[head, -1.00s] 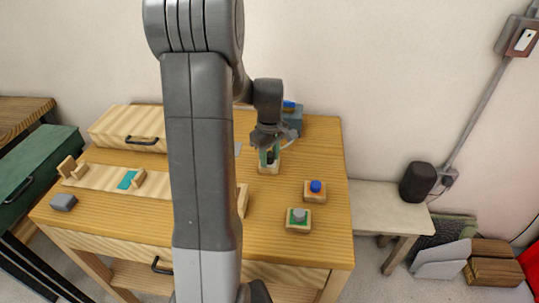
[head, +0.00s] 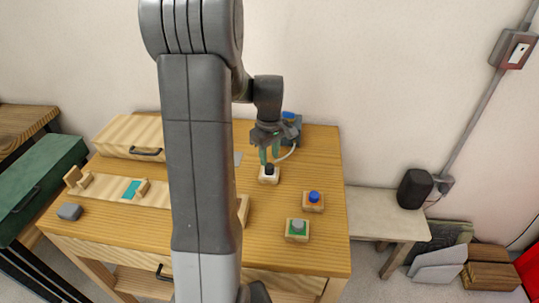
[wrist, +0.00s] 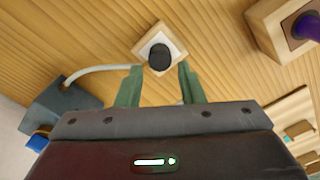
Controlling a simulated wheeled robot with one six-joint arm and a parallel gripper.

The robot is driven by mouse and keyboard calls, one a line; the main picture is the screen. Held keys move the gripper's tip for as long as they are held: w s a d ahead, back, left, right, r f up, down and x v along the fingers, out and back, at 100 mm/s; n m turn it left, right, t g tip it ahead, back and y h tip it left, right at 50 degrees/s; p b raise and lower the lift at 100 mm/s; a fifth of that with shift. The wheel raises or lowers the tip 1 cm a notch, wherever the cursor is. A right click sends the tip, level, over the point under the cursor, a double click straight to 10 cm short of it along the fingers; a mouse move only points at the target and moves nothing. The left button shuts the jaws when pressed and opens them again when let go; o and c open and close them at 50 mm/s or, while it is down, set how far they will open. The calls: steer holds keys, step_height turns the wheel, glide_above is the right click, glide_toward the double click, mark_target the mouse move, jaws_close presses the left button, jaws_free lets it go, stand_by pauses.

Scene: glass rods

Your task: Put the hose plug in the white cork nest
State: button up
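The black hose plug (head: 269,169) stands in the white cork nest (head: 262,179), a small wooden block with a white top. In the wrist view the dark round plug (wrist: 159,56) sits within the white square of the nest (wrist: 176,40). A pale hose (wrist: 95,71) runs from a grey-blue unit towards the plug; its end is hidden behind a finger. My gripper (head: 270,155) is just above the nest. In the wrist view my gripper (wrist: 159,72) has its two green fingers apart, with nothing between them.
The grey-blue unit (head: 292,130) stands at the table's back right. A nest with a blue plug (head: 314,197) and a green-topped nest with a grey plug (head: 297,225) stand front right. A wooden box (head: 130,135) is back left. My arm hides the table's middle.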

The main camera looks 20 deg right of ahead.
mark_target(270, 166)
step_height(270, 166, up, 6)
steer(key=p, duration=0.4)
steer(key=shift+f, duration=0.1)
stand_by(0.4)
step_height(270, 166, down, 9)
steer(key=b, duration=0.7)
steer(key=shift+f, duration=0.1)
